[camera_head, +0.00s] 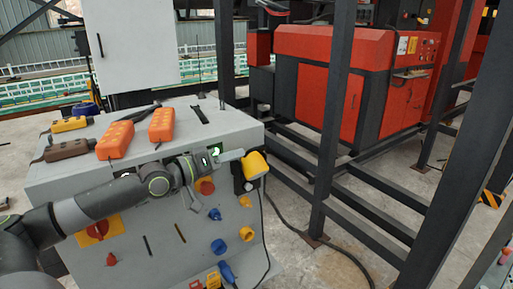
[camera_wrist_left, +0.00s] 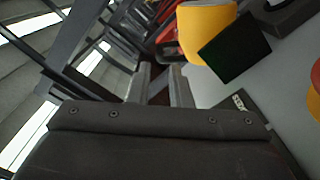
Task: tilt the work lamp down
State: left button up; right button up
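The work lamp (camera_head: 254,165) has a yellow head and sits at the right end of the grey console, by a black mount (camera_head: 240,184). In the left wrist view the yellow lamp head (camera_wrist_left: 205,28) is at the top, right of the fingers, with a dark square face (camera_wrist_left: 235,48) beside it. My left gripper (camera_head: 233,156) is just left of the lamp head in the head view. Its fingers (camera_wrist_left: 160,85) show a narrow gap with nothing held between them. Whether a finger touches the lamp is unclear. My right gripper is not in view.
The grey console (camera_head: 75,178) carries orange pendant boxes (camera_head: 115,140) on top and knobs and sockets (camera_head: 218,246) on its front. A black steel frame (camera_head: 333,120) stands close on the right. A cable (camera_head: 266,230) hangs below the lamp. A red machine (camera_head: 330,85) is behind.

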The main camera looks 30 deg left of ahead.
aim_at(257, 149)
pick_arm(q)
jog(key=p+x, duration=0.1)
jog(key=x, duration=0.4)
jog(key=shift+w+r, duration=0.1)
jog(key=shift+p+x, duration=0.4)
jog(key=shift+x, duration=0.75)
grip_shut()
